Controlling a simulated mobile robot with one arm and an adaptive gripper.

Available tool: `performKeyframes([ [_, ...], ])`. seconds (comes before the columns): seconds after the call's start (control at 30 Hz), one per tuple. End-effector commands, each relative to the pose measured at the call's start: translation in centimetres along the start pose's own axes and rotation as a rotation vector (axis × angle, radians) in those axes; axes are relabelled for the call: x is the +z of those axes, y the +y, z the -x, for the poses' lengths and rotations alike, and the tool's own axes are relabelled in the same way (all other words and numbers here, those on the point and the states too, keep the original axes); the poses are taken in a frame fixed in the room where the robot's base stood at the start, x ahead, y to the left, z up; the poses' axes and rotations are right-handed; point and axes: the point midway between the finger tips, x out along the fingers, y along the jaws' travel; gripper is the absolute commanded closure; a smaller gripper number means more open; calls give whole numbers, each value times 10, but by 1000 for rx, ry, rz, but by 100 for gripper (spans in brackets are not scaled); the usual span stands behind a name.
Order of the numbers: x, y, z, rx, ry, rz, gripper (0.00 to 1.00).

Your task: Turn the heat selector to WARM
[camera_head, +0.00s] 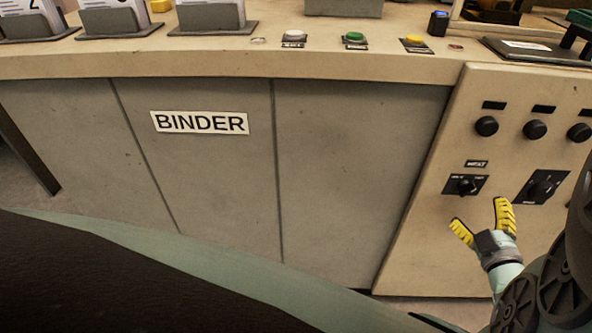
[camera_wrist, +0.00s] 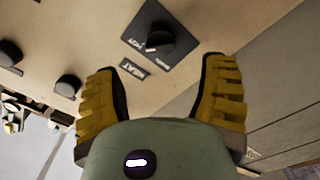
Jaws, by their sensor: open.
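The heat selector (camera_head: 466,186) is a small black knob on a black plate, low on the cream panel at the right, with a small label above it. In the wrist view the heat selector (camera_wrist: 160,38) shows upside down, with a HEAT label beside its plate. A light mark shows on the knob's lower left there, near small lettering; I cannot tell which setting it marks. My gripper (camera_head: 481,220), with yellow ridged fingers, is open and empty just below the selector. In the wrist view my gripper (camera_wrist: 160,66) has its fingers apart, with the knob beyond them, untouched.
A larger black selector (camera_head: 541,188) sits close to the right. Round black knobs (camera_head: 486,126) line the panel above. The counter (camera_head: 220,55) holds a white button (camera_head: 294,37), a green button (camera_head: 354,37) and a yellow button (camera_head: 414,40). A BINDER sign (camera_head: 200,122) marks the grey front.

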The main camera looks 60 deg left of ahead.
Motion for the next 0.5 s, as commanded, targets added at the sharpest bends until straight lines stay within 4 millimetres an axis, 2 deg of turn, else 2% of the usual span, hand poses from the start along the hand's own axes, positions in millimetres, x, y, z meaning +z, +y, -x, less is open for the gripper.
performKeyframes([
  [0.03, -2, -1, -13, -1, 7, -1, 29],
  [0.1, -2, -1, -26, -1, 7, -1, 29],
  [0.23, -2, -1, -47, -3, 8, 0, 29],
  [0.5, -1, -2, -67, -5, 4, -2, 29],
])
